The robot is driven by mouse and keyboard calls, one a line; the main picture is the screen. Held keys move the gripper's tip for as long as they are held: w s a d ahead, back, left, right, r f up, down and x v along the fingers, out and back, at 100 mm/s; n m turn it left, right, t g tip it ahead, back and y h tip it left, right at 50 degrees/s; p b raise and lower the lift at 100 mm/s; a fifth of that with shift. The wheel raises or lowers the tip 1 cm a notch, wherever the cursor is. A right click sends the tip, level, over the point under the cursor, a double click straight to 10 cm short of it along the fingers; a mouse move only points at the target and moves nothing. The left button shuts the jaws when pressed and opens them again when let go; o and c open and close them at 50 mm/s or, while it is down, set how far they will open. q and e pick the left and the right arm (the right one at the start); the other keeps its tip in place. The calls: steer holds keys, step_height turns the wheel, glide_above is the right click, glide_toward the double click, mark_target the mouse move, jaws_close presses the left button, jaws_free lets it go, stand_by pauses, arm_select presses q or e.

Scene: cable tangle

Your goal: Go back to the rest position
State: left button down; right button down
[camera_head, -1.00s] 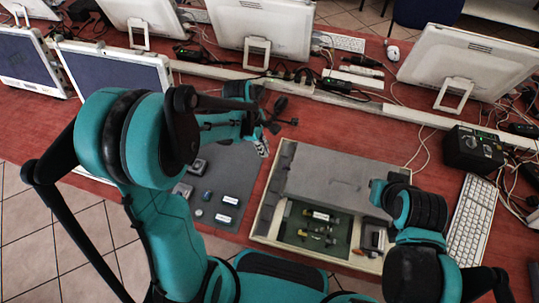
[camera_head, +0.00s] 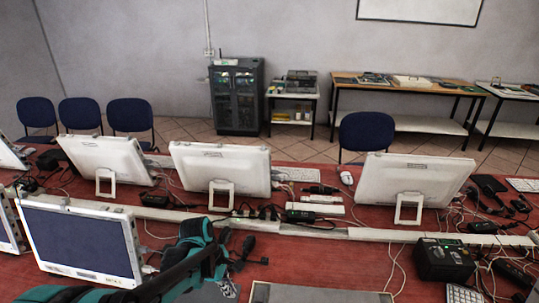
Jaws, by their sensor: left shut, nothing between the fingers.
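My left arm (camera_head: 195,262) comes in from the bottom left, teal and black. Its gripper (camera_head: 251,255) is small and dark, shut and empty, above the red table in front of the cable strip. The far edge of the tray (camera_head: 320,293) shows at the bottom, to the right of the gripper; the rest of the tray is cut off. My right gripper is outside the picture.
White-backed monitors (camera_head: 220,168) stand along the red table, with tangled cables and a white cable strip (camera_head: 390,236) between. A dark-screened monitor (camera_head: 85,240) is left of my arm. A black box (camera_head: 444,262) is at right. Chairs, a cabinet (camera_head: 237,95) and benches stand behind.

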arm_select(q)
steer(key=s+a+r+m+t+y, duration=0.2)
steer(key=s+r+m+t, duration=0.5)
steer(key=m, duration=1)
steer(key=shift+s+r+y, duration=0.4)
steer(key=shift+s+r, duration=1)
steer(key=shift+s, duration=0.65)
